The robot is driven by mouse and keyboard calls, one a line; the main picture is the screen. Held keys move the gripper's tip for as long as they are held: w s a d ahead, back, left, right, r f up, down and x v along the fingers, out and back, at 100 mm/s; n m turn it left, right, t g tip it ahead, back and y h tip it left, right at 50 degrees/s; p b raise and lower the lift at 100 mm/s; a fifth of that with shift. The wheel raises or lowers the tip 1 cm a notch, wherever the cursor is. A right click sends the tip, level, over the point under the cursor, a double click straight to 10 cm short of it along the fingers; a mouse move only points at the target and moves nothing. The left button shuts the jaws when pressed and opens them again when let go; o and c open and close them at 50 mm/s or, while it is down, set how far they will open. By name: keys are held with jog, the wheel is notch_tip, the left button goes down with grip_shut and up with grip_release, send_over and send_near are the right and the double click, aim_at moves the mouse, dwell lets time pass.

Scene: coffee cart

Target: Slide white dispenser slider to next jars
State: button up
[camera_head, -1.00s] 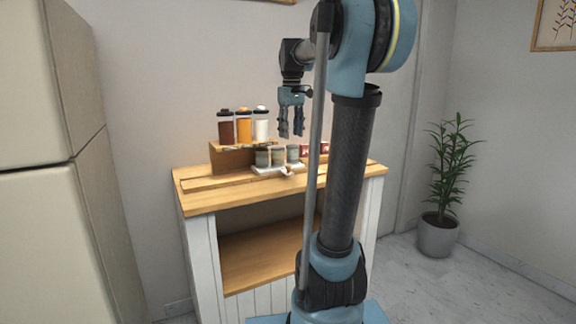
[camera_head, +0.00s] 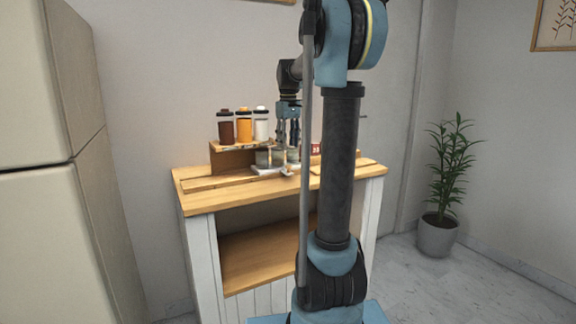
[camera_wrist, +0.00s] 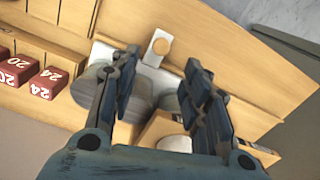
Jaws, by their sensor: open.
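The white dispenser (camera_head: 262,170) lies on the wooden cart top, with small grey-lidded jars (camera_head: 262,158) along it. The slider also shows small at the dispenser's front in the head view (camera_head: 286,172). My gripper (camera_head: 288,143) points down over the jars, fingers apart and empty. In the wrist view, my gripper (camera_wrist: 160,68) has one finger on each side of a jar (camera_wrist: 140,100); whether they touch is unclear. The fingers partly hide the jars.
Three tall bottles with brown, orange and white contents stand on a wooden riser (camera_head: 232,160) behind the dispenser. Red number blocks (camera_wrist: 48,83) sit beside the jars. The cart top (camera_head: 220,200) is clear in front.

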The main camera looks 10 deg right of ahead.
aim_at(281, 161)
notch_tip(281, 161, down, 9)
dwell(0.4)
jog(key=shift+c, duration=0.6)
grip_shut()
